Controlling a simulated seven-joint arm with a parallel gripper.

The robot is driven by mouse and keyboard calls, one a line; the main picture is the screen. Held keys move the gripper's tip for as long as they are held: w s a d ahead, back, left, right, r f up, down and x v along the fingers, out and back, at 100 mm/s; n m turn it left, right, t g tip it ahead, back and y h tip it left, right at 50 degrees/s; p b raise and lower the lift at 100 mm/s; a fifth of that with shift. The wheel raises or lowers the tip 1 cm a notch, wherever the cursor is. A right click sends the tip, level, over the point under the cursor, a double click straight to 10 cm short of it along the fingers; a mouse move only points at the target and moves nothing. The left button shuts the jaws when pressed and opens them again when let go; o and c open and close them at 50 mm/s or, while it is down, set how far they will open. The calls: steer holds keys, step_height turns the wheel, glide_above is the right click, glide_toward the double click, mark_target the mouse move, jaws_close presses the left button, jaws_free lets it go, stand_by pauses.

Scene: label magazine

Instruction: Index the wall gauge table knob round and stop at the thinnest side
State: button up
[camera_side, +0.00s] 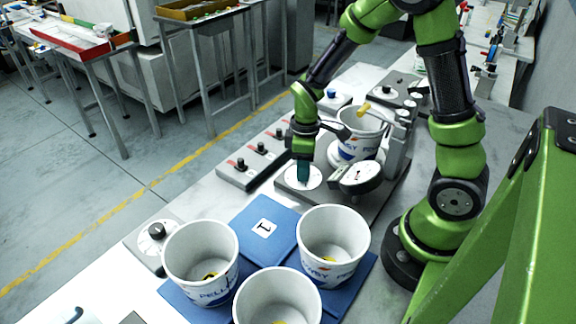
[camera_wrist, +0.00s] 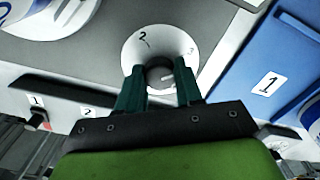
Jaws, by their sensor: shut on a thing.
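My gripper (camera_side: 303,172) points down and is shut on the dark knob at the centre of a white numbered dial (camera_side: 291,187). In the wrist view the two green fingers (camera_wrist: 160,88) stand on either side of the knob (camera_wrist: 160,74), and the dial (camera_wrist: 142,50) shows a 2 near its top and a 3 at its right. A round gauge (camera_side: 360,174) with a white face and a needle stands just right of the dial; its reading is too small to tell.
Several white cups (camera_side: 200,262) stand in front on a blue mat (camera_side: 268,228) marked 1. A grey box with black knobs (camera_side: 252,158) lies left of the dial. Another black knob (camera_side: 157,231) stands on a block at the front left. The gauge is close to my gripper.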

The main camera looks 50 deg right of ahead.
steer(key=m, duration=0.8)
steer(key=shift+m, duration=0.3)
steer(key=m, duration=0.4)
steer(key=shift+m, duration=2.1)
steer(key=o, duration=1)
steer(key=shift+o, duration=0.2)
step_height(320, 180, up, 17)
